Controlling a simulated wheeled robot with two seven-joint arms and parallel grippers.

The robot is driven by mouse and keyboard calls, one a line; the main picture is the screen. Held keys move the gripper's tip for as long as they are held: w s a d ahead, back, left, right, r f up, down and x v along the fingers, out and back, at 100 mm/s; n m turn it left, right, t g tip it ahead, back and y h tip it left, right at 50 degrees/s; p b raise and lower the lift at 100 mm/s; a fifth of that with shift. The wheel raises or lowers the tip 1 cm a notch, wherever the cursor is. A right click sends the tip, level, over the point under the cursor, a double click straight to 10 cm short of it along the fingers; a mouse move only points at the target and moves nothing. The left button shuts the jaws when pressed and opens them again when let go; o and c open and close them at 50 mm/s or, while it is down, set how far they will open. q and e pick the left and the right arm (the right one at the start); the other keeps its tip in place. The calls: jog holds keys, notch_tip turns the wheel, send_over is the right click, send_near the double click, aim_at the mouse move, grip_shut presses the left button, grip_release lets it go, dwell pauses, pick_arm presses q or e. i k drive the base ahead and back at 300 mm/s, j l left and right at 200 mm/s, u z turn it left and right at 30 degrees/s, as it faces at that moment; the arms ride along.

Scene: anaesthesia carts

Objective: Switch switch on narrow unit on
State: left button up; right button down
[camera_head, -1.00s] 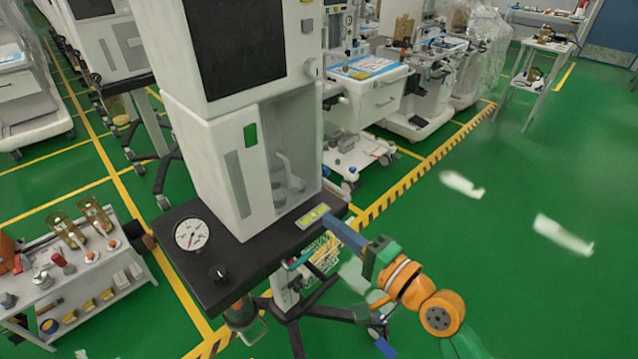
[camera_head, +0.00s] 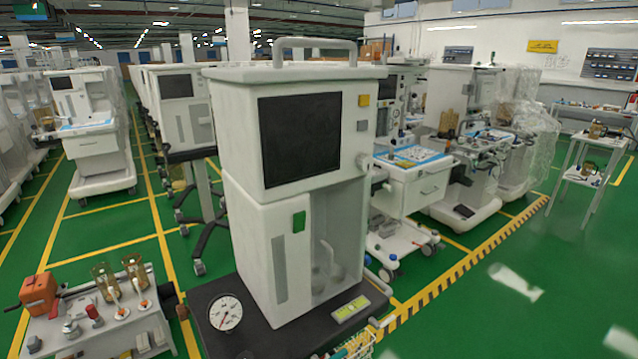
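The narrow unit (camera_head: 295,185) is a tall white cabinet standing upright in the middle, with a dark screen (camera_head: 300,138) and a handle on top. A green rectangular element (camera_head: 299,221) is on its front, beside a grey vertical strip. An orange square (camera_head: 363,100) and a grey square (camera_head: 362,125) sit right of the screen. A yellow-green panel (camera_head: 350,309) lies on the black base shelf (camera_head: 280,338). I cannot tell which of these is the switch, or its setting. Neither gripper is in view.
A round gauge (camera_head: 225,313) is on the shelf's left part. A low bench with bottles (camera_head: 100,325) stands at the left front. Other white carts (camera_head: 412,185) stand behind to the right. Green floor (camera_head: 475,320) is open at the right front.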

aim_at(299, 218)
jog(key=k+l+u, duration=0.15)
jog(key=l, duration=0.3)
jog(key=k+l+u, duration=0.2)
jog(key=l, duration=0.25)
jog(key=l+u, duration=0.15)
jog(key=l, duration=0.25)
jog(key=k+l+u, duration=0.15)
jog(key=l, duration=0.25)
jog(key=l+u, duration=0.3)
jog(key=l, duration=0.55)
jog(key=l+u, duration=0.35)
jog(key=l, duration=0.55)
jog(key=i+l+u, duration=0.15)
jog(key=l, duration=0.2)
jog(key=i+l+u, duration=0.15)
jog(key=l, duration=0.25)
jog(key=i, duration=0.05)
